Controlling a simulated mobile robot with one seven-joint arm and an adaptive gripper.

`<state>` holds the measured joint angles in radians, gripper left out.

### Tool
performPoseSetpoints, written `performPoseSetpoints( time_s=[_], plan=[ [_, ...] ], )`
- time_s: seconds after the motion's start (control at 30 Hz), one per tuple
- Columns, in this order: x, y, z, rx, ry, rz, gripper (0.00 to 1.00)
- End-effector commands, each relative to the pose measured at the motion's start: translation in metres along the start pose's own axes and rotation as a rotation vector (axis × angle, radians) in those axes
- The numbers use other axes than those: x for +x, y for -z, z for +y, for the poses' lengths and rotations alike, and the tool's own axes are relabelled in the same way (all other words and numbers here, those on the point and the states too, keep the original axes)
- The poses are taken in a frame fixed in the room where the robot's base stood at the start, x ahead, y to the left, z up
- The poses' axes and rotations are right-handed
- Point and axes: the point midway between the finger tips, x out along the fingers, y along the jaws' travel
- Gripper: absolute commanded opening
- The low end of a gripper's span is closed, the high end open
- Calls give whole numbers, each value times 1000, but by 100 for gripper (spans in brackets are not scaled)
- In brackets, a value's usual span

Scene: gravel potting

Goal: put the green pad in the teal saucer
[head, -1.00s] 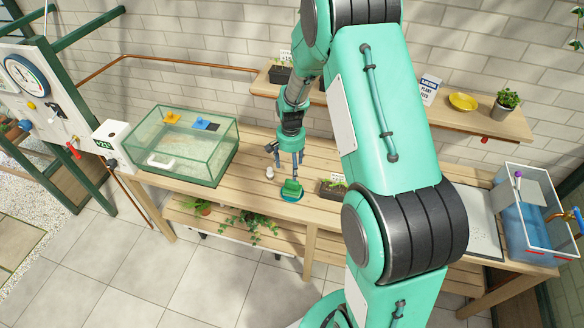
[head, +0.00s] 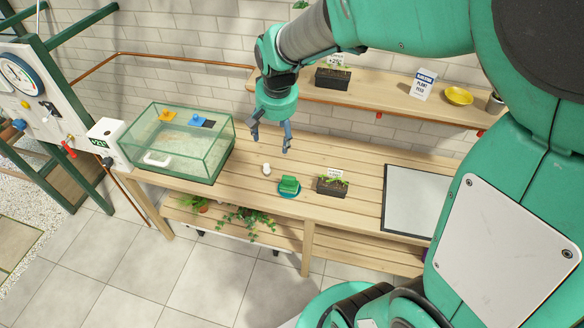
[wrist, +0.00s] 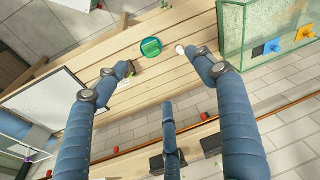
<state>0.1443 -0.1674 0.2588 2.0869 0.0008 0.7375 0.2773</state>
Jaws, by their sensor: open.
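The green pad (head: 289,185) rests in the teal saucer (head: 283,194) near the front edge of the wooden bench. Only the saucer's rim shows around the pad. In the wrist view the pad (wrist: 151,47) also lies within the saucer's outline, and nothing holds it. My gripper (head: 269,146) is open and empty, raised above the bench behind the saucer. In the wrist view its fingers (wrist: 165,62) are spread wide, with the pad well beyond their tips.
A small white object (head: 266,169) stands just left of the saucer. A planter of seedlings (head: 332,187) sits to its right. A glass tank (head: 180,150) stands at the bench's left, and a grey-white panel (head: 410,205) lies at right. A wall shelf (head: 385,103) runs behind.

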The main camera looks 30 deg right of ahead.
Motion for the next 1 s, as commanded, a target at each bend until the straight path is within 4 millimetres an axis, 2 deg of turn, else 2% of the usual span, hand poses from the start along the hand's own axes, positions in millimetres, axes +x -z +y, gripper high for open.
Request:
performPoseSetpoints(
  time_s=[0.03,0.2,0.5,0.8,1.0],
  plan=[
    [-17,-9,-2,-22,7,18,69],
    [-62,-42,-6,-97,25,63,69],
    [-125,-108,-3,-228,53,143,69],
    [-164,-173,7,-352,78,222,69],
    [-173,-199,13,-399,85,251,69]
  ],
)
